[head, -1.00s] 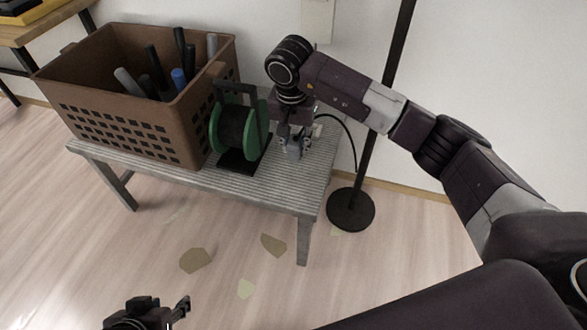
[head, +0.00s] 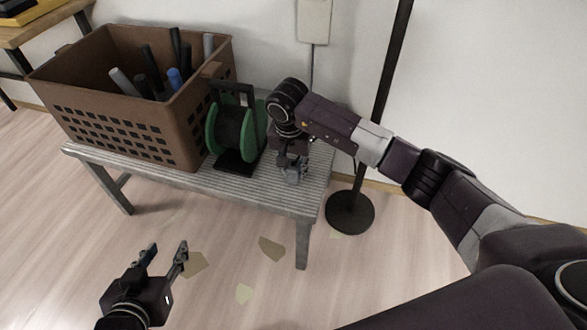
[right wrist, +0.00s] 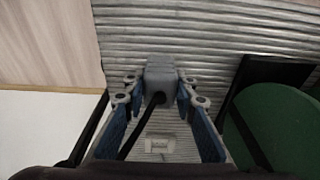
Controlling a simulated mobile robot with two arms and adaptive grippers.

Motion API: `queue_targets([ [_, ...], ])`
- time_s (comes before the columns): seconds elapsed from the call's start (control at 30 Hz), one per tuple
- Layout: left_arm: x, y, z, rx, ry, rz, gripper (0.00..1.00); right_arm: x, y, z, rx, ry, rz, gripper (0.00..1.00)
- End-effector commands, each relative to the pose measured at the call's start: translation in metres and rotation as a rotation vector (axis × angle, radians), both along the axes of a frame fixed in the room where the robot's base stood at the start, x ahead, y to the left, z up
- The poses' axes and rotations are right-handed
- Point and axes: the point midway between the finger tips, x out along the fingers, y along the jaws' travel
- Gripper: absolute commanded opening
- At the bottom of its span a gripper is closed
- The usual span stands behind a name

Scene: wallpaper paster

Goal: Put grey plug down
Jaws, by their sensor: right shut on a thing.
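The grey plug (right wrist: 160,75) is a small block with a black cable coming out of it, seen in the right wrist view. My right gripper (right wrist: 160,100) is shut on it, one blue-padded finger on each side. The plug is over the ridged top of the grey bench (head: 235,188); I cannot tell whether it touches. In the head view my right gripper (head: 292,176) is low over the bench's right end, and the plug is hard to make out there. My left gripper (head: 166,252) is open and empty, in front of the bench.
A green cable reel (head: 234,130) stands on the bench just left of my right gripper. A brown crate (head: 125,125) with several tubes fills the bench's left part. A black pole on a round base (head: 350,212) stands right of the bench. Paper scraps (head: 271,248) lie on the floor.

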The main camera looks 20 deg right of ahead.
Motion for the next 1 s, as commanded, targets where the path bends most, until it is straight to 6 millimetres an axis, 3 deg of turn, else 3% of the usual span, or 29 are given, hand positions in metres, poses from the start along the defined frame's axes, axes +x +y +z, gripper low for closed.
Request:
queue_targets([
  [0.4,0.0061,-0.0024,0.0066,-0.009,-0.040,-0.002,0.40,0.0001,0.0000,-0.0025,0.000,0.000,0.000,0.00],
  [0.43,0.0066,-0.0026,0.0073,-0.010,-0.044,-0.002,0.40,-0.0001,-0.0001,-0.0026,0.000,0.000,0.000,0.26],
  [0.57,0.0068,-0.0028,0.0077,-0.010,-0.045,-0.002,0.40,-0.0001,-0.0001,-0.0024,0.000,0.000,0.000,0.41],
  [1.0,0.0025,-0.0016,0.0044,-0.004,-0.014,-0.002,0.40,-0.0001,0.0002,0.0010,0.000,0.000,0.000,0.43],
])
